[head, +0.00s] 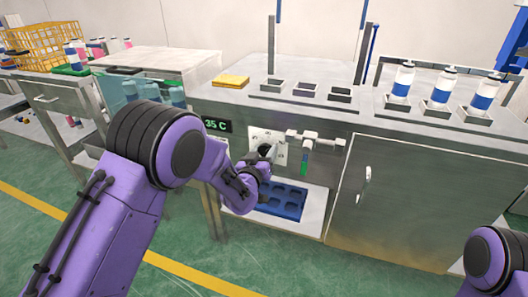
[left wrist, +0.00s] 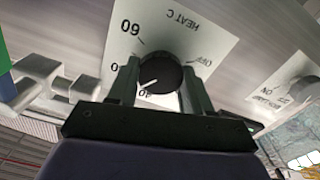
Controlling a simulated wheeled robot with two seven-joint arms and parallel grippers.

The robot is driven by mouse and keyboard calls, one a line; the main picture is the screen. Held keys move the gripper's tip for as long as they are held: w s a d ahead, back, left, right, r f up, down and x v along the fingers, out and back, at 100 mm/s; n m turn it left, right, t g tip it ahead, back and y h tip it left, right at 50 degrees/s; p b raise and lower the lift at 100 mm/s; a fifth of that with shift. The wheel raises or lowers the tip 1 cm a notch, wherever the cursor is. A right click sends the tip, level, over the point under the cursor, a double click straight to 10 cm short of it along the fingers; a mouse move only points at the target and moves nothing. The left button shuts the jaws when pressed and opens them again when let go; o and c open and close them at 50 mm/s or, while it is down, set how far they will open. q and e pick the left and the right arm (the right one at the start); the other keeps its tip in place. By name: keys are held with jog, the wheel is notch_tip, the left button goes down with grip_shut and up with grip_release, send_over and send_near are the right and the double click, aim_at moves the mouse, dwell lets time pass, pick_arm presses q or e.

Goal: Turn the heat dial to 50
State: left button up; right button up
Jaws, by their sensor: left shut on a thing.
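The heat dial (left wrist: 163,74) is a round black knob on a white plate marked HEAT C in the left wrist view. Its white mark points to the lower left, close to a partly hidden number that looks like 40; a 60 shows at upper left. My left gripper (head: 264,156) is shut on the dial, one finger on each side, and largely covers it in the head view. The green display (head: 216,125) beside it reads 35 C. Only a purple part of my right arm shows at the lower right; its gripper is out of view.
A white valve fitting with a green-marked tube (head: 305,160) sits just right of the dial. A blue tray (head: 283,211) with round wells lies on the shelf below. Several white and blue bottles (head: 441,89) stand on the bench top. A second white switch plate (left wrist: 288,85) is near the dial.

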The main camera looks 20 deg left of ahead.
pick_arm(q)
jog(key=shift+f+m, duration=0.1)
jog(key=shift+m, duration=2)
pick_arm(e)
jog(key=shift+r, duration=0.1)
pick_arm(q)
jog(key=o, duration=1)
jog(key=shift+o, duration=0.2)
jog(key=shift+s, duration=0.1)
